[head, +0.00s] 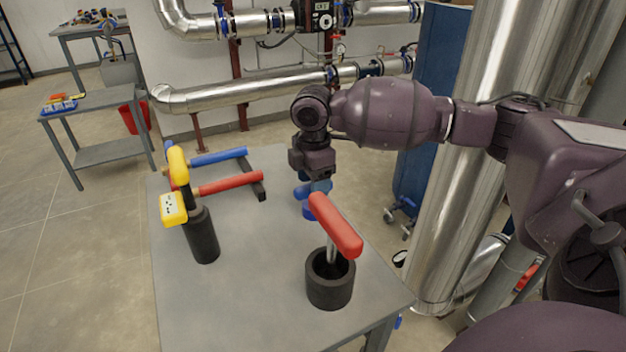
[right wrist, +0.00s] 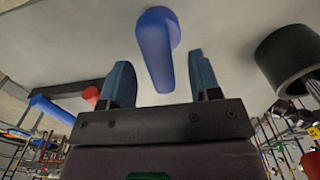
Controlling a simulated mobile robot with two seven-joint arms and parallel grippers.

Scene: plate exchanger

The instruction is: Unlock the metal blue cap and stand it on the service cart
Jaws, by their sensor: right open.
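The blue cap (head: 307,211) stands on the grey service cart (head: 240,295), partly hidden behind a red-handled tool. In the right wrist view the blue cap (right wrist: 157,50) shows a round base and a long bar-like handle pointing towards my gripper. My right gripper (head: 314,186) is above the cap, pointing down. In the right wrist view its two blue-grey fingers (right wrist: 160,72) are open, one on each side of the handle, with a gap on both sides. It holds nothing. My left gripper is not in view.
A red-handled tool (head: 335,225) stands in a black cup (head: 330,287) close in front of the gripper. A black cylinder (head: 202,240) with a yellow tool stands left. Blue and red bars (head: 230,183) lie behind. The cart's front middle is clear. Steel pipes (head: 480,130) rise at right.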

